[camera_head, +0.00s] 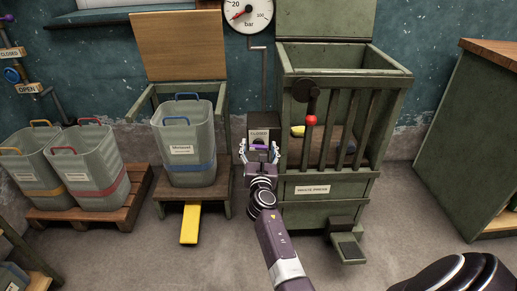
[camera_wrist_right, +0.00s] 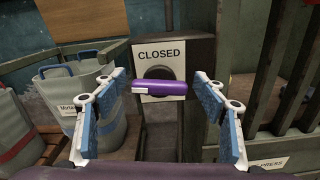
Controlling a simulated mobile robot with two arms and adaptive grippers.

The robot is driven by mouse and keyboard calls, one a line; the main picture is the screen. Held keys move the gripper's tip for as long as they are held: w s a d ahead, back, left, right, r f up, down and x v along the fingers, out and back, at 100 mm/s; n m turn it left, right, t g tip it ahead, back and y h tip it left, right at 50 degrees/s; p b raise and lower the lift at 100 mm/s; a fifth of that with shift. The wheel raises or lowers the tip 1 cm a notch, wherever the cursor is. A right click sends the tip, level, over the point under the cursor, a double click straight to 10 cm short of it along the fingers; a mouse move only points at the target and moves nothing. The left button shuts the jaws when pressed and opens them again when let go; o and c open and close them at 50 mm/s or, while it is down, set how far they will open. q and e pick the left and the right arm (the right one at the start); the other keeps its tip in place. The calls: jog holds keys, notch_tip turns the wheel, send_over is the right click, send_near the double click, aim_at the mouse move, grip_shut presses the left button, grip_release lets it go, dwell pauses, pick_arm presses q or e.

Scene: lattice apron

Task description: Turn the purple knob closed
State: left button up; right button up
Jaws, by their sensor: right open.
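The purple knob (camera_head: 258,147) is a short bar on a dark post between the bin stand and the green press. In the right wrist view the knob (camera_wrist_right: 162,88) lies level across a dark round hub, with a white mark at its left end. A plate reading CLOSED (camera_wrist_right: 162,54) is just above and behind it. My right gripper (camera_head: 259,154) is open in front of the knob. In the wrist view its blue-padded fingers (camera_wrist_right: 160,112) stand to either side of the knob, with gaps, not touching it. My left gripper is not in view.
The green slatted press (camera_head: 325,189) stands close on the right. A grey bin (camera_head: 187,140) on a stand is at the left, with a yellow pedal (camera_head: 190,223) below. A pressure gauge (camera_head: 248,14) hangs above. Open floor lies in front.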

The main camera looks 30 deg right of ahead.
jog(key=c, duration=1.2)
jog(key=shift+o, duration=0.2)
